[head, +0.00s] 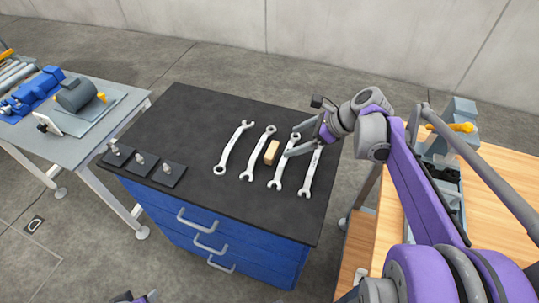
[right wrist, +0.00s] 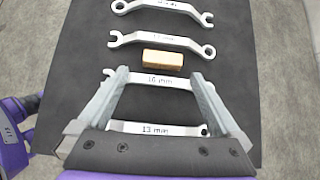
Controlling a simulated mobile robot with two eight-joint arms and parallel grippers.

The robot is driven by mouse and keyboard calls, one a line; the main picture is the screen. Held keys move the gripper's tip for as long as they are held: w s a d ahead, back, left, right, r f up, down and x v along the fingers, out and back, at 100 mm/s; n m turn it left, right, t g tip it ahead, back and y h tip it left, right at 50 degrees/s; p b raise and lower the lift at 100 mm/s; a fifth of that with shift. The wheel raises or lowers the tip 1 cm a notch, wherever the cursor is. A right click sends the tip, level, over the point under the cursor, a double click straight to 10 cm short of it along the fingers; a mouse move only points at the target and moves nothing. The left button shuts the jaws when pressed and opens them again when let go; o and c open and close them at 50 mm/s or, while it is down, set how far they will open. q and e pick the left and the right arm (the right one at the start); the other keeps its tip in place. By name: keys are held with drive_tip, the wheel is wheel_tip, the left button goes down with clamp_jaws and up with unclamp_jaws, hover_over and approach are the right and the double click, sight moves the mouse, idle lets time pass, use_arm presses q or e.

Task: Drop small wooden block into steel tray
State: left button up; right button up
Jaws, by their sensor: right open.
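The small wooden block (head: 271,152) is a pale tan piece lying on the black top of the blue drawer cabinet, between two wrenches. It also shows in the right wrist view (right wrist: 166,57), just beyond my fingertips. My right gripper (head: 291,140) is open and empty, to the right of the block. In the right wrist view its fingers (right wrist: 159,75) are spread over the wrench marked 16 mm, with the block centred between and ahead of them. A piece of my left arm's end shows at the bottom edge of the head view; its fingers are hidden. I cannot pick out the steel tray for certain.
Several wrenches (head: 233,147) lie side by side on the cabinet top (head: 205,115). Three dark square plates with pegs (head: 142,163) stand at its left front. A grey table with a blue vise (head: 38,87) is at left; a wooden table (head: 500,200) is at right.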

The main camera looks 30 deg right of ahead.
sight(272, 149)
drive_tip(key=shift+m, duration=0.3)
drive_tip(key=x, duration=0.5)
drive_tip(key=shift+w, duration=0.45)
drive_tip(key=shift+d+f+b+x, duration=0.1)
drive_tip(key=shift+f+b+x, duration=0.05)
drive_tip(key=shift+x, duration=1.2)
drive_tip(key=shift+d+f+b+x, duration=0.15)
drive_tip(key=shift+x, duration=1.25)
drive_tip(key=shift+s+r, duration=0.1)
drive_tip(key=shift+s, duration=0.1)
drive_tip(key=shift+c, duration=0.2)
drive_tip(key=c, duration=1.1)
drive_tip(key=shift+o, duration=0.2)
drive_tip(key=shift+r, duration=0.1)
